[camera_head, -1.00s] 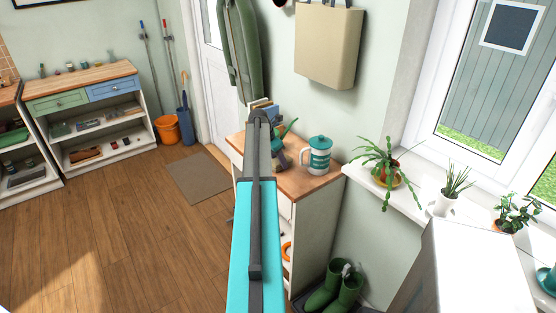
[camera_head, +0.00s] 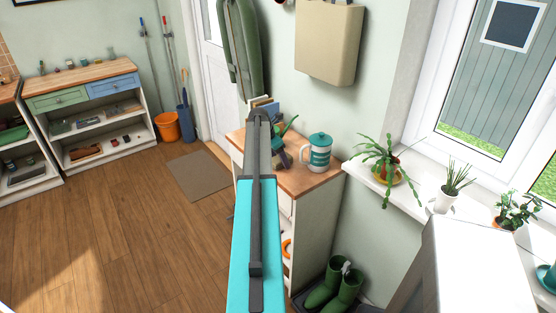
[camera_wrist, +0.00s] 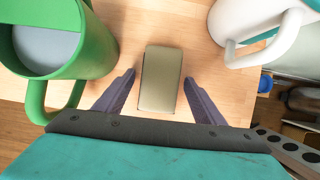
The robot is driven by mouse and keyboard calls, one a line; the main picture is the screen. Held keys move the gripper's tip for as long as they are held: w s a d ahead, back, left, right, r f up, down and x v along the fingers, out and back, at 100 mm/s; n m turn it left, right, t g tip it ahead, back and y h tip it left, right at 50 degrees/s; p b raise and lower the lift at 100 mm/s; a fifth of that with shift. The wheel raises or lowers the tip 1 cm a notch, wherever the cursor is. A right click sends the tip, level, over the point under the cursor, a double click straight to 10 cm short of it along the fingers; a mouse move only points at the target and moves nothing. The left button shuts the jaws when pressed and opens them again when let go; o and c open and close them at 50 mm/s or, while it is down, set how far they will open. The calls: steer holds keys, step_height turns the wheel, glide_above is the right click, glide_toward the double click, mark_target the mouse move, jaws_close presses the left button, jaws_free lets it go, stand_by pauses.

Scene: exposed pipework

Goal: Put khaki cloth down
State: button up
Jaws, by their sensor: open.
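The khaki cloth (camera_wrist: 161,78), a small folded olive-tan block, lies on the wooden cabinet top (camera_wrist: 190,20) in the wrist view. My gripper (camera_wrist: 158,77) is open, with one finger on each side of the cloth and a visible gap on both sides. In the head view my arm covers the cloth, and only part of the wrist shows beside it above the cabinet top (camera_head: 316,178).
A green vessel with a handle (camera_wrist: 95,45) stands close on the left in the wrist view. A white and teal lidded pot (camera_head: 319,152) stands on the right; its handle (camera_wrist: 270,48) is near my right finger. Potted plants (camera_head: 388,165) line the windowsill.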

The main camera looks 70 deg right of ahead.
steer(key=shift+b, duration=0.45)
steer(key=b+v, duration=0.3)
steer(key=v, duration=1.1)
steer(key=shift+d, duration=0.2)
